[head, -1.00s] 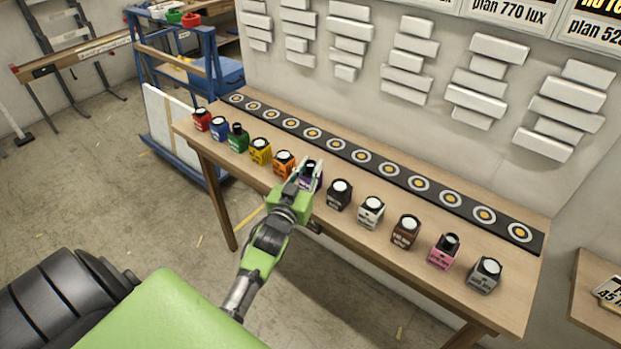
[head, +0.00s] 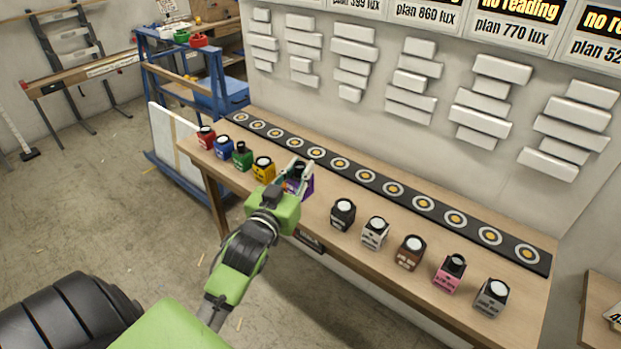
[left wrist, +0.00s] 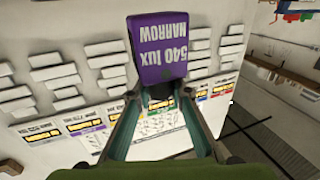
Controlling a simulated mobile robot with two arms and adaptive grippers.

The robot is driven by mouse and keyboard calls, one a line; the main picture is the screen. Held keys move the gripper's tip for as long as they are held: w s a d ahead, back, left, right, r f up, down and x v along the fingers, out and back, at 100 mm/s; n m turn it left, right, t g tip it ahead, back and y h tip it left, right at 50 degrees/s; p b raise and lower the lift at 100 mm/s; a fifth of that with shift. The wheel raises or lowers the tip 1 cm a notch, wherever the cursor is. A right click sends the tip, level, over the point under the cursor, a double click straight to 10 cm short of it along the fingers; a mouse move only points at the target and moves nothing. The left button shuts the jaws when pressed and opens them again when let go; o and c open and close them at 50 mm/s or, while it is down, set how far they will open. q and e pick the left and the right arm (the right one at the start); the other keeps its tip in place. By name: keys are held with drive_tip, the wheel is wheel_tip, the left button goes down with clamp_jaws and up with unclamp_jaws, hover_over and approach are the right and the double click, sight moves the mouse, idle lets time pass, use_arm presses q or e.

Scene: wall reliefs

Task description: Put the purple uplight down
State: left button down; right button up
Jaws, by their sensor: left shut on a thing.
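The purple uplight (head: 305,188) is a small block with a dark top, over the bench in the head view. It also fills the upper middle of the left wrist view (left wrist: 158,52), its label reading "540 lux NARROW" upside down. My left gripper (head: 297,172) is shut on it, with a finger on either side in the left wrist view (left wrist: 160,98). Whether its base touches the bench is hidden by my gripper. A black strip (head: 352,171) with several white-and-orange ring targets runs along the back of the bench. My right gripper is not in view.
Several uplights stand along the bench (head: 330,240): a yellow one (head: 263,169) left of my gripper, a black one (head: 343,214) to its right. The orange one is hidden behind my arm. The wall (head: 395,150) with white blocks rises behind. The ring targets look bare.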

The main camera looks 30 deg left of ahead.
use_arm(q)
drive_tip(key=s+r, duration=0.3)
drive_tip(key=s, duration=0.5)
drive_tip(key=shift+b, duration=0.45)
